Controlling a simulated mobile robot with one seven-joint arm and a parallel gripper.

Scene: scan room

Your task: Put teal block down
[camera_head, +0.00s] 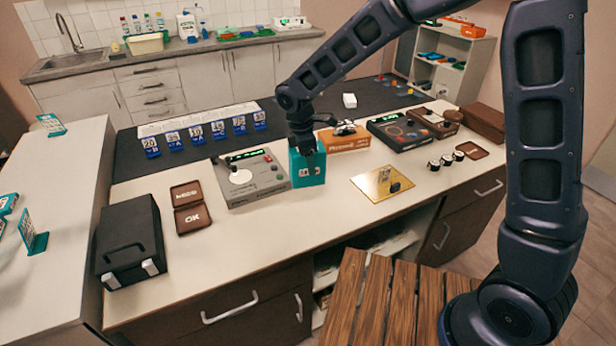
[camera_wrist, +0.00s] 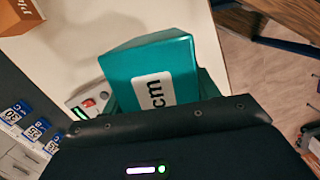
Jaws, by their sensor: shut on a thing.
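The teal block (camera_head: 307,168) has a white label and is in my gripper (camera_head: 302,146), over the white counter (camera_head: 330,220) between a grey device and an orange box. My gripper points down and is shut on the block's upper part. In the wrist view the teal block (camera_wrist: 155,72) fills the middle, its label reading "cm", with part of it hidden behind my gripper's dark body. I cannot tell whether the block's underside touches the counter.
A grey scale-like device (camera_head: 250,178) stands close left of the block, an orange box (camera_head: 343,140) behind right. A gold plate (camera_head: 382,184) lies to the right. Brown "OK" tray (camera_head: 192,218) and black case (camera_head: 129,240) are left. The counter front is clear.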

